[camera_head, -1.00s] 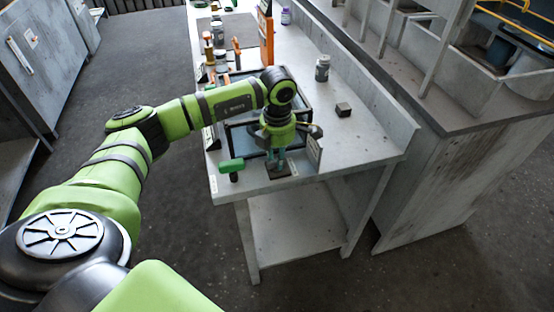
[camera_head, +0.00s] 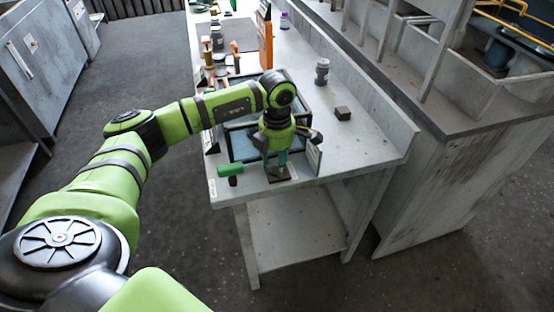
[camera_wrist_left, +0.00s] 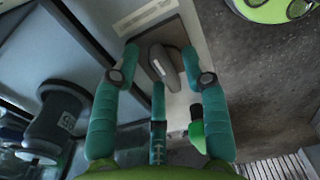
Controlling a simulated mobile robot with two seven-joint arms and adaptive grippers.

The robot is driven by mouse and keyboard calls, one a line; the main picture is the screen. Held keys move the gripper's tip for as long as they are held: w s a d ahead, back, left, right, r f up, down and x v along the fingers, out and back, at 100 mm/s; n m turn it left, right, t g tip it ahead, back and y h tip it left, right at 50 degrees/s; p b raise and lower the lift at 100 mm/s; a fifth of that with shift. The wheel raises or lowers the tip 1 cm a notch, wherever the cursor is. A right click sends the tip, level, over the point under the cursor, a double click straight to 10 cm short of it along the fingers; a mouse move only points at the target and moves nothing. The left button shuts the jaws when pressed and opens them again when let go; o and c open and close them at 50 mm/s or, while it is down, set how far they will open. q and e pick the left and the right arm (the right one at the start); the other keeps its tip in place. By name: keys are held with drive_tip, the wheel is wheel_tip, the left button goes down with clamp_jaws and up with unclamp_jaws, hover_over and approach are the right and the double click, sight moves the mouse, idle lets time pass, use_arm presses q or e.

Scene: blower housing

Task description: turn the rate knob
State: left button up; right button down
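The rate knob (camera_wrist_left: 165,66) is a grey elongated knob on a dark square plate at the bench's near edge. In the head view the plate (camera_head: 278,174) shows under my left gripper (camera_head: 276,170), and the knob itself is hard to make out. In the left wrist view my left gripper (camera_wrist_left: 160,58) points at the knob with its teal fingers spread. One fingertip is on each side of the knob, and a third finger is below it. The fingers look open, and I cannot tell whether any touches the knob. My right gripper is not in view.
A green-handled tool (camera_head: 230,170) lies at the bench corner, close to the gripper. A dark-framed case (camera_head: 243,147) stands behind the gripper. A small dark block (camera_head: 343,113) and a grey jar (camera_head: 322,71) are further right. The bench right of the gripper is mostly clear.

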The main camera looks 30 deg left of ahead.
use_arm(q)
wheel_tip(320, 180, up, 12)
idle(0.6)
